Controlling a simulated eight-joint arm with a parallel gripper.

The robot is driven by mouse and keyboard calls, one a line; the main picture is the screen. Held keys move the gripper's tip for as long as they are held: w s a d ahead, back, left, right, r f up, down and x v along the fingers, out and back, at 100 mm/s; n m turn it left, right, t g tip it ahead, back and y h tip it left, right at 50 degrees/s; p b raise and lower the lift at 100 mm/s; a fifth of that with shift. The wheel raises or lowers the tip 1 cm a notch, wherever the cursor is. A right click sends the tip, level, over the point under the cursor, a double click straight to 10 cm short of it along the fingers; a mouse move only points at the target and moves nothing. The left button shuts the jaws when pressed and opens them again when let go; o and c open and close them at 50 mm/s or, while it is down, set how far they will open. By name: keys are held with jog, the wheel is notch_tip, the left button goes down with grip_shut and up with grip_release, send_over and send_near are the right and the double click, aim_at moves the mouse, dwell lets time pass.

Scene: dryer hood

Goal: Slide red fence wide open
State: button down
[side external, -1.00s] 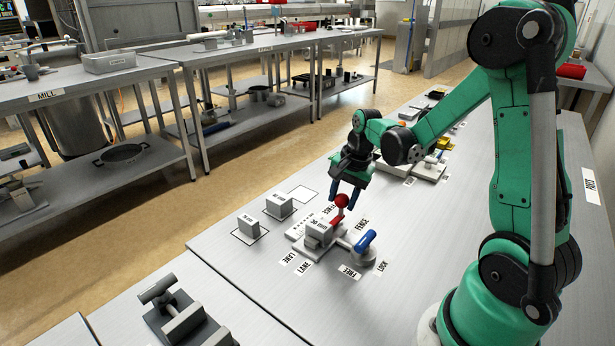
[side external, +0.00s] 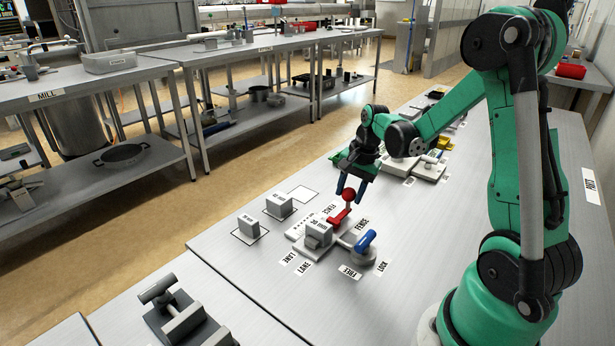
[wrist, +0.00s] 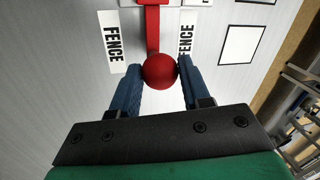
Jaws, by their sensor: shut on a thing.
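The red fence (side external: 339,215) is a red bar with a round red knob (side external: 349,194), on a light grey fixture in the middle of the near table. In the wrist view the red knob (wrist: 160,71) sits between the two blue fingertips, and the red bar (wrist: 152,25) runs away from it between two FENCE labels. My gripper (side external: 353,190) is shut on the knob from above; it also shows in the wrist view (wrist: 158,78). The grey block (side external: 318,234) stands on the fixture in front of the fence. A blue lever (side external: 366,241) sits on a round base beside the FREE and LOCK labels.
Two grey blocks (side external: 279,204) (side external: 248,225) stand on marked squares to the left, near an empty square (side external: 302,193). A dark clamp device (side external: 176,312) is at the lower left. The table right of the lever is clear.

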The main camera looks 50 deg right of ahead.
jog(key=shift+d, duration=0.25)
jog(key=shift+c, duration=2.1)
grip_release()
jog(key=shift+s+r, duration=0.15)
jog(key=shift+r, duration=0.75)
jog(key=shift+s+r, duration=0.2)
jog(key=shift+r, duration=0.75)
jog(key=shift+s+r, duration=0.15)
jog(key=shift+r, duration=0.75)
jog(key=s+a+r+n+t, duration=0.1)
jog(key=a+r+n+t, duration=0.1)
jog(key=a+n, duration=0.6)
jog(key=s+a+r+n+t, duration=0.1)
jog(key=a+r+n+t, duration=0.1)
jog(key=a+n, duration=0.5)
jog(key=a+t, duration=0.1)
jog(key=a, duration=0.2)
jog(key=shift+s+n+h, duration=0.25)
jog(key=shift+n+h, duration=0.05)
jog(key=shift+n, duration=0.1)
